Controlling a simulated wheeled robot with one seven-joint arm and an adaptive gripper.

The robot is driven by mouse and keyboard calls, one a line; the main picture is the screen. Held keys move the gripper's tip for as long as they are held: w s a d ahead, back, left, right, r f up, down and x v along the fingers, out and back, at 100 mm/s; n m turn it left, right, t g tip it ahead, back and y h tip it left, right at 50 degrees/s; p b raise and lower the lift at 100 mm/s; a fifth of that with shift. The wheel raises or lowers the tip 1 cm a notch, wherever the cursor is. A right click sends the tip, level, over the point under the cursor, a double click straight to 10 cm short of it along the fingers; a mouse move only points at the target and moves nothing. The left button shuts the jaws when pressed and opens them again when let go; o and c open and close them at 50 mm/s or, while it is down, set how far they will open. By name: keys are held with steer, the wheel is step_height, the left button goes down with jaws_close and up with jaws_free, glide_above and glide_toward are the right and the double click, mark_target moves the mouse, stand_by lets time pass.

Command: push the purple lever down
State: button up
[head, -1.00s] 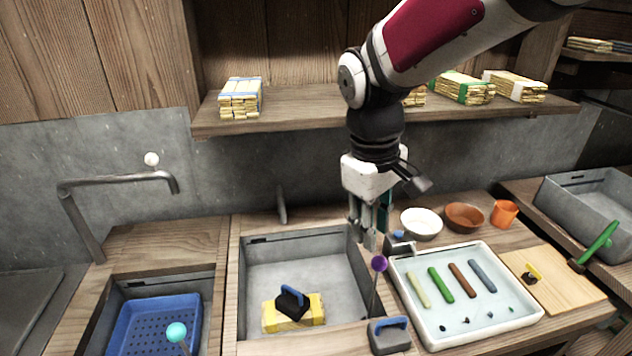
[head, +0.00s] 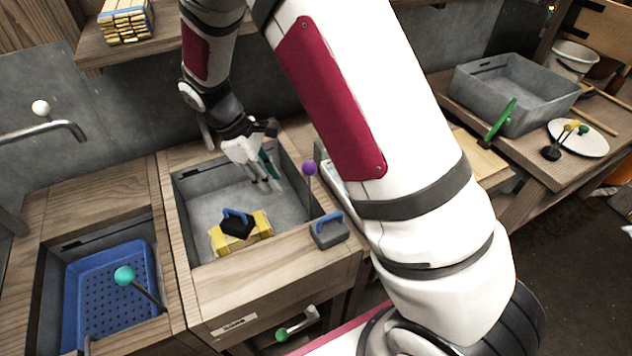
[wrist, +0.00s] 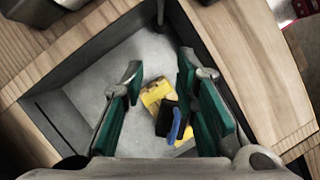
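The purple lever (head: 309,168) shows in the head view as a purple ball on a thin dark rod, standing upright at the right side of the grey sunken vat (head: 190,235). My gripper (head: 266,183) is over the vat's back right part, left of the purple ball and apart from it. In the wrist view my gripper (wrist: 160,68) points down into the vat with its two teal-padded fingers spread and nothing between them. I cannot make out the purple ball in the wrist view.
A yellow block (head: 262,232) with a black, blue-handled tool (head: 237,222) lies in the vat. A grey blue-handled block (head: 329,232) stands on the wooden rim near the lever. A turquoise-ball lever (head: 124,275) stands by the blue basket (head: 75,285).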

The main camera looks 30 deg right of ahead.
steer(key=p, duration=0.2)
glide_above(310, 198)
steer(key=d, duration=0.1)
steer(key=shift+s+d+f, duration=0.2)
steer(key=shift+f, duration=0.35)
jaws_close()
